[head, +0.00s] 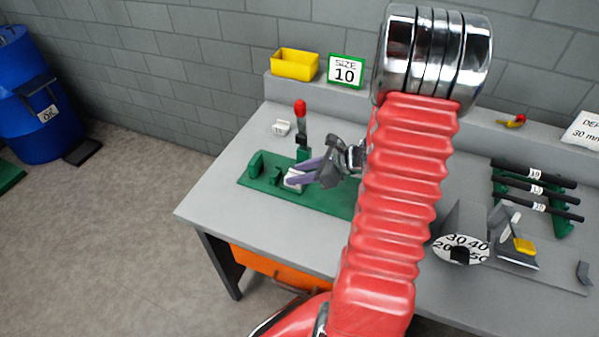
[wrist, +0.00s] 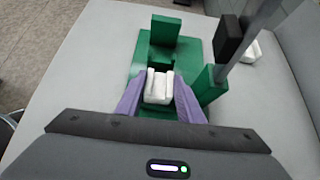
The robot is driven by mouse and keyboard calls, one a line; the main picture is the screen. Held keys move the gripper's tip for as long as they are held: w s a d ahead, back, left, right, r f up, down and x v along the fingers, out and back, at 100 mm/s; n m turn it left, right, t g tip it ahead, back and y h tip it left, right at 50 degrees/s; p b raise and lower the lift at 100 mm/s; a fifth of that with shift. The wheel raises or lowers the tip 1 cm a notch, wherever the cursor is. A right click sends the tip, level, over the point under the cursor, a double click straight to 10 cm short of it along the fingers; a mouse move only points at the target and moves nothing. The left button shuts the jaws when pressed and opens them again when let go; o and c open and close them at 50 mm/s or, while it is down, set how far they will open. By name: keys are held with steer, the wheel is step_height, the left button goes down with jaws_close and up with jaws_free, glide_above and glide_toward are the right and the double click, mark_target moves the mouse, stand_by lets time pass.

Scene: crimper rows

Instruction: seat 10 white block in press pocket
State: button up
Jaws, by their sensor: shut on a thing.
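My gripper (head: 295,174) reaches in from the right over the green press base (head: 253,185). Its purple fingers are shut on a white block (head: 291,182). In the wrist view the white block (wrist: 158,88) sits between the fingertips, just on the near side of a green upright part of the press (wrist: 163,37). I cannot tell whether the block touches the base or the pocket; the fingers partly hide that. The press lever (head: 301,125) has a red knob and stands upright behind the gripper. A second white block (head: 281,127) lies on the table behind the press.
A "SIZE 10" sign (head: 345,72) and a yellow bin (head: 295,64) stand on the back ledge. Black bars (head: 535,187) rest on green holders at the right, with a dial (head: 461,240) in front. The table's left part is clear. A blue barrel (head: 32,100) stands on the floor.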

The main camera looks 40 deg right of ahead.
steer(key=shift+f, duration=0.25)
steer(key=o, duration=1.3)
steer(key=shift+c, duration=0.2)
steer(key=shift+s, duration=0.1)
steer(key=v, duration=1.3)
steer(key=shift+d+r, duration=0.2)
steer(key=shift+s, duration=0.15)
